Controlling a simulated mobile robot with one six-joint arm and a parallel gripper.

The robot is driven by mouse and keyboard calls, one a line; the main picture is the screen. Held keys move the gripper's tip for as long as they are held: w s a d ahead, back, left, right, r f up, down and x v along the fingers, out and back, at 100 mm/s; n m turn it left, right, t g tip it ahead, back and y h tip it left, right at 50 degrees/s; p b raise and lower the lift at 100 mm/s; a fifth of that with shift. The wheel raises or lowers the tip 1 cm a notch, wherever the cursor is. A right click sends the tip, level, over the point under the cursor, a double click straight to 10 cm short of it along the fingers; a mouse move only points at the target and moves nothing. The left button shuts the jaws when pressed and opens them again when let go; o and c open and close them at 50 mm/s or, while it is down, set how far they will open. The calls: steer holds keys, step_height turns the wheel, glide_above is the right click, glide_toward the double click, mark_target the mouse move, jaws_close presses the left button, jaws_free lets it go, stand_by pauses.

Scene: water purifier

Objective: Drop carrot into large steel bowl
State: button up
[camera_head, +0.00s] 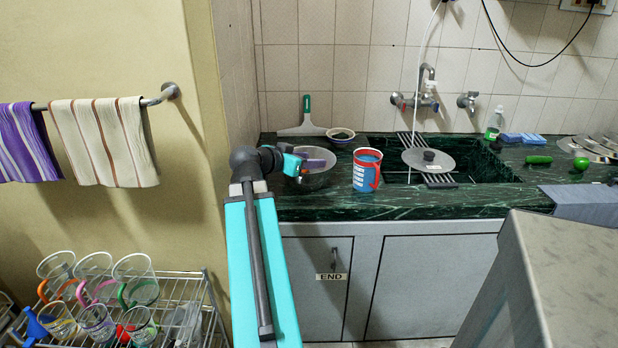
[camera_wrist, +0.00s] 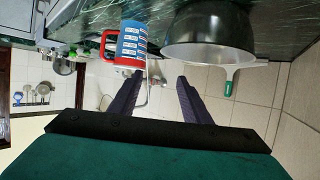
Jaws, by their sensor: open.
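A large steel bowl (camera_head: 317,178) stands on the green marble counter near the left wall. It also shows in the wrist view (camera_wrist: 210,40), at the top, upside down. My gripper (camera_head: 318,163) is at the bowl's rim in the head view, overlapping it. In the wrist view my gripper (camera_wrist: 157,82) has its two dark purple fingers spread apart with nothing between them. I see no carrot in either view. The bowl's inside is mostly hidden by my gripper in the head view and out of sight in the wrist view.
A blue and red mug (camera_head: 366,172) stands just right of the bowl. Further right are the sink with a lid (camera_head: 428,160), a bottle (camera_head: 495,122) and a green cucumber-like vegetable (camera_head: 538,159).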

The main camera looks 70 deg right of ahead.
steer(key=shift+s+a+f+b, duration=0.15)
steer(key=shift+a+b, duration=0.3)
steer(key=shift+b, duration=1.95)
steer(key=shift+s+a+f+b, duration=0.15)
steer(key=shift+a+b, duration=0.25)
steer(key=shift+b, duration=2)
steer(key=shift+s+a+r+b, duration=0.25)
steer(key=shift+a+b, duration=0.1)
steer(key=shift+b, duration=0.8)
